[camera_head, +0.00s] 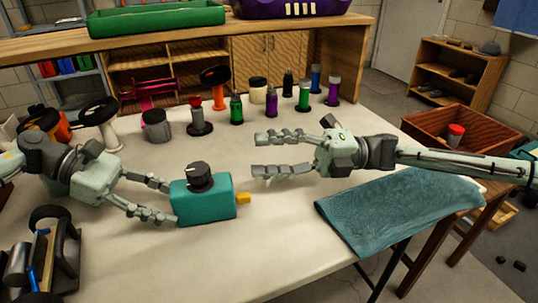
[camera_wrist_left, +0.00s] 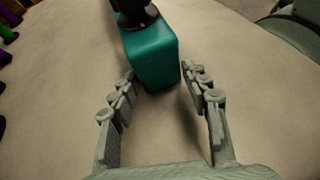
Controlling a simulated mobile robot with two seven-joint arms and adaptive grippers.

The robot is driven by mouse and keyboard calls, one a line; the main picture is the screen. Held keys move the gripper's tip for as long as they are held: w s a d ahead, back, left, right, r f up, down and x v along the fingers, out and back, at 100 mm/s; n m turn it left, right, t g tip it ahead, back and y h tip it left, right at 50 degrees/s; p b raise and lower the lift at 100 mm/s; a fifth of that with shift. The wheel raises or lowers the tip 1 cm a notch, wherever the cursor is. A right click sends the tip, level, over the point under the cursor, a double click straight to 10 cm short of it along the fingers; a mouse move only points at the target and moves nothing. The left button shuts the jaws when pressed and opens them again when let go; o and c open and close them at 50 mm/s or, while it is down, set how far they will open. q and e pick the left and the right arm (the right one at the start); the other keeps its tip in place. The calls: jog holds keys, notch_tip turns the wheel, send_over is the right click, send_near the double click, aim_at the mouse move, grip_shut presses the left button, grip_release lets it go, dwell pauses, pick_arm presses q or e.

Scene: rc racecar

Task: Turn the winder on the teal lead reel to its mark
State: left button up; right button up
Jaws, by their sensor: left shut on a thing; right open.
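The teal lead reel (camera_head: 205,208) is a teal box standing on the table, with an orange-yellow piece (camera_head: 243,198) sticking out of its right end. Its winder (camera_head: 199,176) is a dark round knob on top, with a small pale line on it. My left gripper (camera_head: 171,203) is shut on the reel's left end. In the left wrist view the reel (camera_wrist_left: 152,52) sits between the fingertips, and the knob (camera_wrist_left: 135,14) is cut by the top edge. My right gripper (camera_head: 257,154) is open and empty, to the right of the reel and apart from it.
Several coloured bottles (camera_head: 272,105) and pots stand along the table's back. A blue-green towel (camera_head: 395,208) lies over the right front edge. A black tool stand (camera_head: 42,255) is at the front left. The table front of the reel is clear.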

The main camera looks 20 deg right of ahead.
jog(key=shift+s+n+t, duration=0.2)
jog(key=shift+n+t, duration=0.2)
jog(key=shift+n, duration=0.6)
pick_arm(q)
jog(key=o, duration=1.2)
jog(key=shift+c, duration=0.2)
jog(key=v, duration=1.2)
